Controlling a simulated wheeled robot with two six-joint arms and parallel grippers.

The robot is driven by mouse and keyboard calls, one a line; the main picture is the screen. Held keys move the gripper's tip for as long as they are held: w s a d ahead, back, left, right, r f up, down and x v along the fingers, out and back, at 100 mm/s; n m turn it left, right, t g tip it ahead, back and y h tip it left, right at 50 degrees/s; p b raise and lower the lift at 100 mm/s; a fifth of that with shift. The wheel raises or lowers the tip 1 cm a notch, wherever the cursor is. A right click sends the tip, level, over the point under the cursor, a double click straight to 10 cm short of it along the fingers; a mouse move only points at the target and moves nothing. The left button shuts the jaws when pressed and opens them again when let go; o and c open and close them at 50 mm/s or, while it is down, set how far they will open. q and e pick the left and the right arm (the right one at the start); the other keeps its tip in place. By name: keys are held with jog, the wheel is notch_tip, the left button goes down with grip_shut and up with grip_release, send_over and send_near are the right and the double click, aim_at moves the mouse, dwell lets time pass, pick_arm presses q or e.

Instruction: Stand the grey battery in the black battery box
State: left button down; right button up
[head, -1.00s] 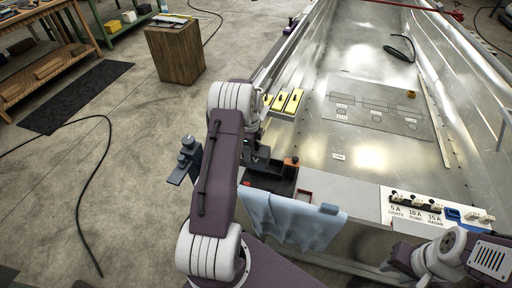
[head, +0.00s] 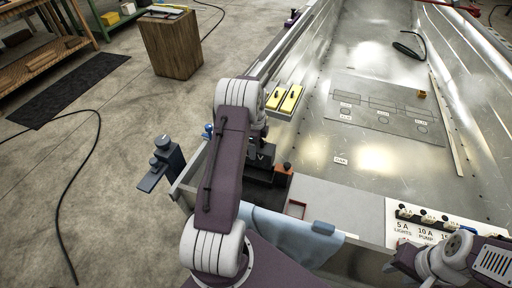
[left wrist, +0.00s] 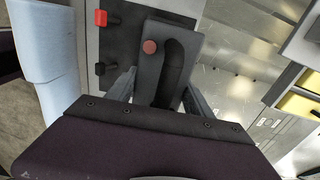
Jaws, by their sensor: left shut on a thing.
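The grey battery (left wrist: 163,60) is between the two fingers of my left gripper (left wrist: 158,92) in the left wrist view. It has a round red terminal and a thick black handle on top. In the head view the dark grey battery (head: 262,158) hangs at the end of my left arm, partly hidden by the wrist. A low black box (head: 258,192) shows just below it at the hull's near edge, mostly hidden by my arm. I cannot tell whether the battery touches it. My right arm is at the lower right; its gripper is not visible.
A blue cloth (head: 285,235) hangs over the near edge. A white switch panel (head: 425,222) lies at the right. Yellow blocks (head: 290,98) stand beyond the battery. Red and black knobs (left wrist: 100,18) rise beside it. The grey marked mat (head: 380,112) has clear room around it.

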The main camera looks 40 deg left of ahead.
pick_arm(q)
jog(key=shift+w+r, duration=0.1)
jog(key=shift+r, duration=0.1)
jog(key=shift+a+p, duration=0.1)
jog(key=shift+p, duration=0.2)
jog(key=shift+f+b, duration=1.7)
jog(key=shift+f, duration=1.3)
jog(key=shift+p, duration=0.65)
jog(key=shift+f+b, duration=1.7)
jog(key=shift+f, duration=1.25)
jog(key=shift+c, duration=1.6)
grip_release()
jog(key=shift+s+d+f, duration=0.15)
jog(key=shift+s+d, duration=0.05)
jog(key=shift+s, duration=0.05)
notch_tip(320, 180, up, 9)
jog(key=shift+r+p, duration=0.2)
jog(key=shift+p, duration=0.85)
